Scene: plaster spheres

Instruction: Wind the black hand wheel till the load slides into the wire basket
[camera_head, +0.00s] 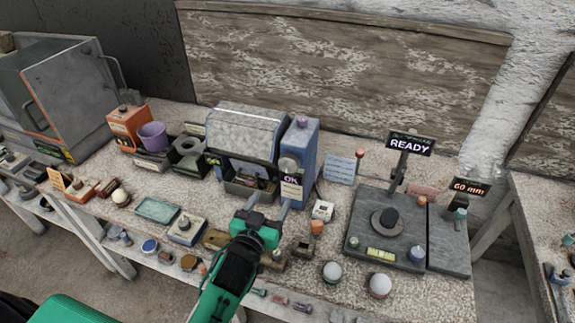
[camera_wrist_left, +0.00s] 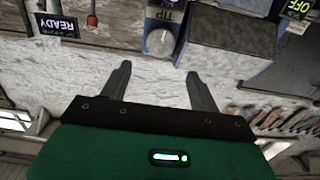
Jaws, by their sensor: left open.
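I cannot make out a black hand wheel with a crank or a wire basket in either view. A round black knob (camera_head: 390,216) sits on a grey disc on the dark grey plate at the right of the bench. My left gripper (camera_head: 267,208) is open and empty in front of the machine with the grey hood (camera_head: 245,125). A pale round dial (camera_wrist_left: 160,42) on a blue-grey box is beyond the fingers. My right gripper is not in view.
A "READY" sign (camera_head: 409,146) rises behind the dark plate (camera_head: 360,240). Two white balls (camera_head: 332,271) lie near the front edge. A purple cup (camera_head: 152,136) and small boxes crowd the left.

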